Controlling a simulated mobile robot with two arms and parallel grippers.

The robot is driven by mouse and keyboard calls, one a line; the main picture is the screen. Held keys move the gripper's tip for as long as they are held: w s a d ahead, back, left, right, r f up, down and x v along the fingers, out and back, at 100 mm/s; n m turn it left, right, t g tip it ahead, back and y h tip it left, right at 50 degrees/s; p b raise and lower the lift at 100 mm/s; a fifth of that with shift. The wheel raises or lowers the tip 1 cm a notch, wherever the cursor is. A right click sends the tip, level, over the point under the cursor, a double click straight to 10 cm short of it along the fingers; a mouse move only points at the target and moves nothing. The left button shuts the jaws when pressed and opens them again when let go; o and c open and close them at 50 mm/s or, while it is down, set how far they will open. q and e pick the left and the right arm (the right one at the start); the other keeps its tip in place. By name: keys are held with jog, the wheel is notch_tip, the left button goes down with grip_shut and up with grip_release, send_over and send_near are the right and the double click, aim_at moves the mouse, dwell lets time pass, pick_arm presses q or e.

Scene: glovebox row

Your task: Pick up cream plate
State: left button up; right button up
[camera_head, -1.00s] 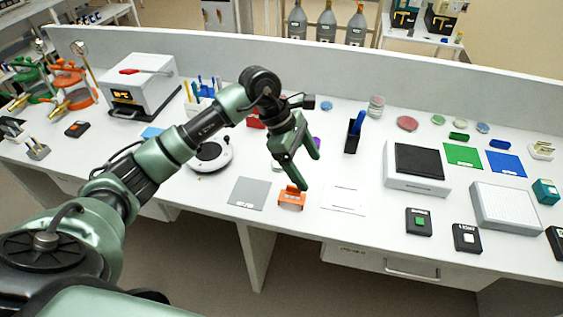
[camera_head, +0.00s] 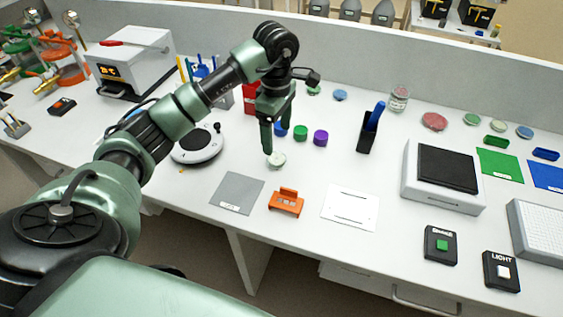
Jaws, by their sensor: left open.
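A small round pale cream plate (camera_head: 277,160) lies on the white bench, behind the orange holder and the grey mat. My left gripper (camera_head: 275,145) points down just above and behind it, with its two fingers apart and nothing visible between them. The near fingertip is close to the plate's upper left edge; I cannot tell whether it touches. My right gripper is not in view.
Green (camera_head: 301,132) and purple (camera_head: 320,138) round pieces stand just right of the gripper, with a blue one (camera_head: 281,129) partly hidden behind it. A white round device (camera_head: 197,145) is to the left. An orange holder (camera_head: 286,201) and grey mat (camera_head: 238,193) lie in front.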

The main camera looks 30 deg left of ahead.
aim_at(277, 157)
pick_arm(q)
jog(key=shift+w+f, duration=0.25)
jog(key=shift+f, duration=0.65)
jog(key=shift+s+f+p, duration=0.25)
jog(key=shift+f+p, duration=0.4)
jog(key=shift+f, duration=0.1)
notch_tip(277, 157, down, 4)
jog(key=shift+f+p, duration=0.2)
jog(key=shift+p, duration=0.75)
jog(key=shift+f, duration=0.25)
jog(key=c, duration=1.4)
jog(key=shift+c, duration=0.2)
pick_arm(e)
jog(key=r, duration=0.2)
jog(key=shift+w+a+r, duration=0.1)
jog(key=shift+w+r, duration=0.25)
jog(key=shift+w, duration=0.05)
pick_arm(q)
jog(key=shift+r, duration=0.2)
